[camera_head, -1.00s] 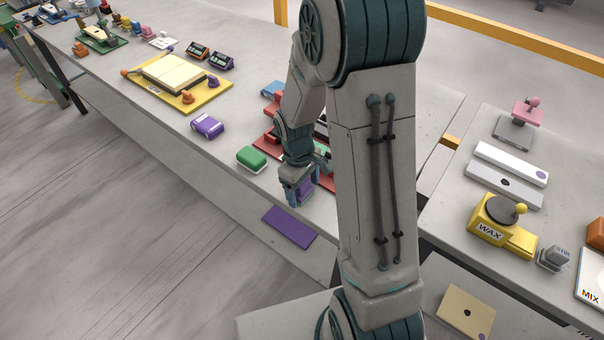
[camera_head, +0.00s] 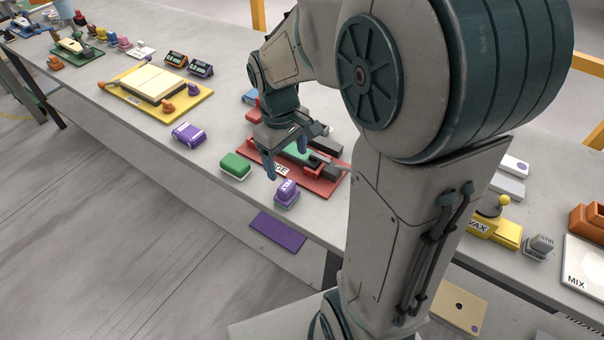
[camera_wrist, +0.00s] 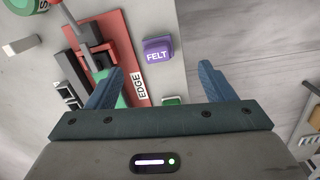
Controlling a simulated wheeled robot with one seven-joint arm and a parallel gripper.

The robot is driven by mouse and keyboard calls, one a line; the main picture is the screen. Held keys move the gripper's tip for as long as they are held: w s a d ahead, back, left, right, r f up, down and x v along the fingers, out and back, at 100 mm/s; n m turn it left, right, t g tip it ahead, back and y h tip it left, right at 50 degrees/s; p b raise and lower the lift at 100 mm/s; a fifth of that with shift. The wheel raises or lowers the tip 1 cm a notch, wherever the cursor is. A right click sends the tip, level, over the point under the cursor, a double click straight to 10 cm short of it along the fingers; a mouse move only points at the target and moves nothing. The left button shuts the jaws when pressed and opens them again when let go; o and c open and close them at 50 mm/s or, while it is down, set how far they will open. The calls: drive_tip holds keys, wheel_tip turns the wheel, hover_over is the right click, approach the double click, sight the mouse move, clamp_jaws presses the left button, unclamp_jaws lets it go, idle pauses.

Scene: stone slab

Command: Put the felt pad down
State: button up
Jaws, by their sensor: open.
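The felt pad (camera_head: 287,195) is a small purple block with a lighter top. It rests on the grey slab near the front edge, by the corner of the red EDGE plate. In the wrist view the felt pad (camera_wrist: 157,50) shows its white FELT label. My gripper (camera_head: 287,156) is open and empty, above and behind the pad and apart from it. In the wrist view the gap of my gripper (camera_wrist: 160,71) has nothing between the fingers, and the pad lies beyond the fingertips.
The red EDGE plate (camera_head: 325,186) carries a green and black fixture below my gripper. A green block (camera_head: 236,166) and another purple block (camera_head: 188,135) lie to the left. A flat purple sheet (camera_head: 278,231) is below the slab's front edge. A yellow board (camera_head: 200,105) lies further left.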

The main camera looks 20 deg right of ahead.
drive_tip(key=s+r+m+t, duration=0.1)
drive_tip(key=s+r+m, duration=0.1)
drive_tip(key=s, duration=0.4)
drive_tip(key=s+r+m+t, duration=0.2)
drive_tip(key=s+m, duration=0.1)
drive_tip(key=s, duration=0.3)
drive_tip(key=shift+r+m+y, duration=0.3)
drive_tip(key=shift+r+y, duration=0.1)
drive_tip(key=shift+d, duration=0.1)
idle(0.5)
